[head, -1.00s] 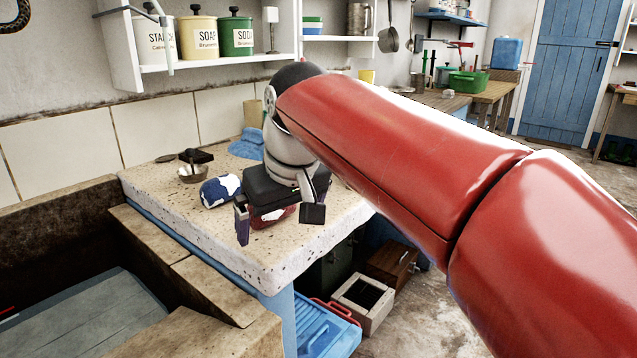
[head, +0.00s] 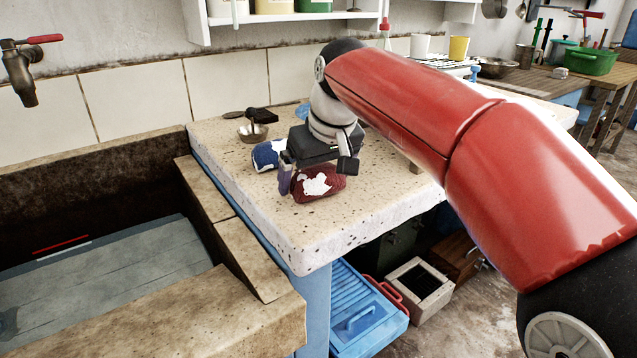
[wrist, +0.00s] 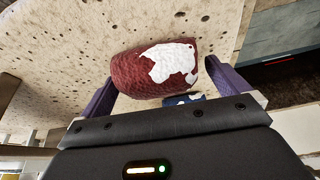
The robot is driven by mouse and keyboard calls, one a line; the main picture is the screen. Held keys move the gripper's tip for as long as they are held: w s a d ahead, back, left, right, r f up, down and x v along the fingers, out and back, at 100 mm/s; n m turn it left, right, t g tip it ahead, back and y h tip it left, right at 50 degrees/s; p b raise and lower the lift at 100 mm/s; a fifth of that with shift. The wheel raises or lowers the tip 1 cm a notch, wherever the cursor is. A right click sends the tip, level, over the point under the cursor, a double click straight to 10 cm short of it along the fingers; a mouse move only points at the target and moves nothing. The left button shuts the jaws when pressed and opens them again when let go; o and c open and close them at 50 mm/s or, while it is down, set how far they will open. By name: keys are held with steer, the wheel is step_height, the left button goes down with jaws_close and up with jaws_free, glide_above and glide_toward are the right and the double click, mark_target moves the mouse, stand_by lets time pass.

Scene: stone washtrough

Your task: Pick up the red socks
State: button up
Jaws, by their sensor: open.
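The red socks (head: 318,184) are a dark red bundle with a white patch, lying on the speckled stone counter (head: 350,225) near its front left corner. They also show in the wrist view (wrist: 150,72), partly between the two purple fingers. My gripper (head: 318,176) is open around the near part of the bundle, with one finger at each side; in the wrist view (wrist: 160,92) the right finger looks very close to the bundle. I cannot tell whether it touches. The far part of the bundle reaches beyond the fingertips.
A blue and white bundle (head: 268,154) lies just behind my gripper. A small metal bowl (head: 252,133) and a dark brush (head: 262,116) are farther back. The stone trough (head: 90,235) drops away to the left. The counter's front right is clear.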

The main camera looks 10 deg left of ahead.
steer(key=shift+w+a+f, duration=0.1)
steer(key=shift+f, duration=0.25)
steer(key=shift+c, duration=0.3)
steer(key=c, duration=1)
steer(key=shift+r, duration=0.15)
steer(key=shift+c, duration=0.2)
